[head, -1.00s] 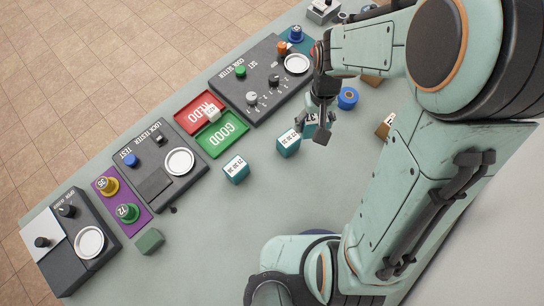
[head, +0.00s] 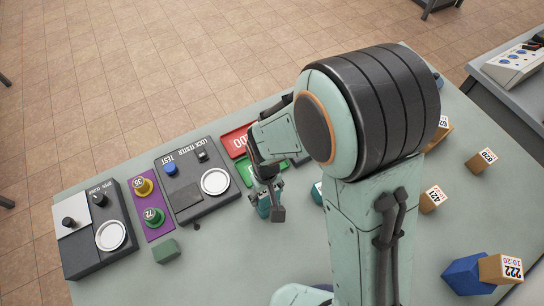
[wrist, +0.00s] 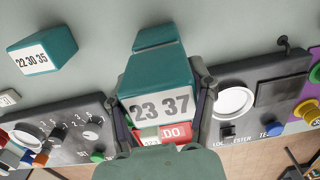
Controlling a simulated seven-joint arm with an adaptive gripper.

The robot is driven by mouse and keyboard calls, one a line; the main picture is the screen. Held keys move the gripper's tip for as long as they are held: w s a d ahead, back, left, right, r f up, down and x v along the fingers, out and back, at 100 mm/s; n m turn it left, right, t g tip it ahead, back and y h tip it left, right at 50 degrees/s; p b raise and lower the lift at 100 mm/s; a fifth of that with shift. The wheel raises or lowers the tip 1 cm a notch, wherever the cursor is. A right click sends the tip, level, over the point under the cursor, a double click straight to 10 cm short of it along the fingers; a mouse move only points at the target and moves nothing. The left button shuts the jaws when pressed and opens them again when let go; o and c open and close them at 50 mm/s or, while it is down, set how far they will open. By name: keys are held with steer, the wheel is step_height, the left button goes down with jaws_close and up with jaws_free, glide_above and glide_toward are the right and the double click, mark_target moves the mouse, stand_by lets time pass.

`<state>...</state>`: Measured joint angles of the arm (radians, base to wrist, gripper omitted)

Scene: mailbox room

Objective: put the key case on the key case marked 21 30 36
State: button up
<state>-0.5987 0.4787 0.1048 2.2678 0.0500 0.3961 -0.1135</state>
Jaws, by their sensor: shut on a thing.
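My gripper (head: 266,203) is shut on a teal key case (wrist: 158,72) whose white label shows 23 37 in the wrist view. Its fingers clasp the case from both sides. Another teal shape (wrist: 153,32) shows just beyond the held case; its label is hidden, and I cannot tell whether the two touch. In the head view my gripper covers most of this spot, and no label 21 30 36 is readable. A further teal key case (wrist: 40,52) marked 22 30 35 stands to the left in the wrist view. A sliver of teal (head: 317,192) shows beside my arm in the head view.
The lock tester (head: 188,202), the red REDO tray (head: 235,139) and the green GOOD tray (head: 245,174) stand close by. A green block (head: 166,251) lies near the tester. Tan boxes (head: 433,199) stand at the right.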

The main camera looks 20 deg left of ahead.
steer(key=shift+f, duration=0.4)
steer(key=shift+f, duration=0.1)
steer(key=o, duration=1.2)
step_height(320, 180, up, 12)
steer(key=shift+r, duration=0.15)
steer(key=s+d+r+m, duration=0.2)
steer(key=s+d, duration=0.1)
steer(key=d, duration=0.2)
steer(key=s+d+r+m, duration=0.2)
steer(key=s+d+m, duration=0.1)
steer(key=d, duration=0.3)
steer(key=s+d+r+m, duration=0.1)
steer(key=s+d+m, duration=0.1)
steer(key=s+d, duration=0.2)
steer(key=shift+d+r+m+y, duration=0.2)
steer(key=shift+d, duration=0.25)
steer(key=shift+d+r+m+y, duration=0.2)
steer(key=shift+d, duration=0.25)
